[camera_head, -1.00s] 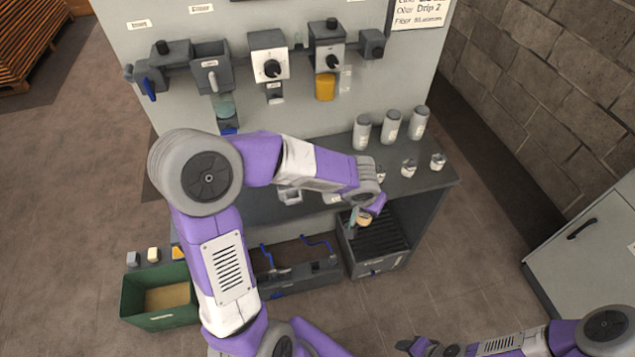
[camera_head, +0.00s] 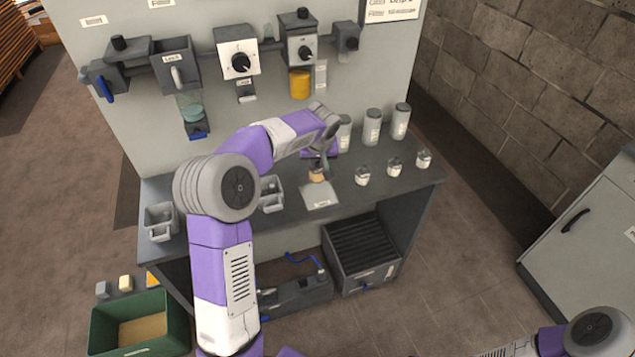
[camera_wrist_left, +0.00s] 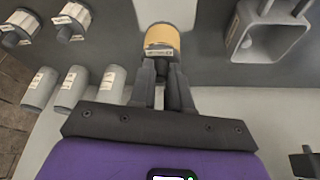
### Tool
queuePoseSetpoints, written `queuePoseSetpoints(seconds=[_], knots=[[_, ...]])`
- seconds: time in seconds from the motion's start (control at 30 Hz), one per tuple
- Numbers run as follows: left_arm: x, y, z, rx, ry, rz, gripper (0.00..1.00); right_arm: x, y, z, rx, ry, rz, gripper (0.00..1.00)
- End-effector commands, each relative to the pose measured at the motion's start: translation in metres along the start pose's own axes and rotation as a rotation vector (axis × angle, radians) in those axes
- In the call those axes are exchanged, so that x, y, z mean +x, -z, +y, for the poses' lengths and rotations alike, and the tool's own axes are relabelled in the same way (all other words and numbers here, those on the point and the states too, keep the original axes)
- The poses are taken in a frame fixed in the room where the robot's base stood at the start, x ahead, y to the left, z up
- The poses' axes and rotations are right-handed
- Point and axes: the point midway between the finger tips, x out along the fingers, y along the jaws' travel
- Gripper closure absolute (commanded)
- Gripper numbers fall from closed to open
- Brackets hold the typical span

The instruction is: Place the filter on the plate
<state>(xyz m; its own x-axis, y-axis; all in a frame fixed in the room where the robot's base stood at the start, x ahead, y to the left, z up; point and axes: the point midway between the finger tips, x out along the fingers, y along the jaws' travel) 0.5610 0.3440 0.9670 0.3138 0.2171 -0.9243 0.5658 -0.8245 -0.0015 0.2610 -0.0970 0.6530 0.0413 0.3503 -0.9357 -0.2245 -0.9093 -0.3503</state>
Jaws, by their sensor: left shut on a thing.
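My left gripper (camera_head: 319,158) is shut on the filter (camera_head: 317,173), a small short cylinder with a tan band and a pale end. The filter also shows in the left wrist view (camera_wrist_left: 162,44), gripped between the two dark fingers (camera_wrist_left: 163,75). The plate (camera_head: 321,196) is a pale, flat square with a label on the grey bench. In the head view the filter appears at the plate's back edge; I cannot tell whether it touches anything below. My right gripper is outside the picture.
Several small jars, including one (camera_head: 362,176), stand on the bench (camera_head: 415,183) right of the plate. Tall grey canisters (camera_head: 372,127) stand behind them. A grey open holder (camera_head: 271,194) is left of the plate. A yellow cup (camera_head: 300,83) hangs on the panel above.

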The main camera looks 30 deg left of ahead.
Motion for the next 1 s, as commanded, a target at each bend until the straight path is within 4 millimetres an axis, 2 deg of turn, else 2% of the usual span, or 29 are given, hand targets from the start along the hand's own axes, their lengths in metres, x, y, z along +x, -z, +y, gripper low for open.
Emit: queuePoseSetpoints(seconds=[0.03,0.17,0.4,0.83,0.87,1.0], knots=[[0.009,-0.004,0.0,-0.001,-0.001,-0.001,1.0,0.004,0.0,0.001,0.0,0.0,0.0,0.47],[0.019,-0.008,0.0,0.0,0.0,0.0,1.0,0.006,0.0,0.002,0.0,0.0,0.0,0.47],[0.054,-0.022,0.0,-0.001,-0.001,-0.001,1.0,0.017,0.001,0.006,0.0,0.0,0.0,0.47],[0.061,-0.025,0.001,0.0,-0.002,0.002,1.0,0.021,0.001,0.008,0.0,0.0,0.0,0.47],[0.06,-0.025,0.0,-0.001,-0.002,0.002,0.8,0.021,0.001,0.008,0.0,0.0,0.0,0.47],[0.059,-0.025,0.0,0.0,-0.002,0.001,0.58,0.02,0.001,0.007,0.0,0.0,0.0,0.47]])
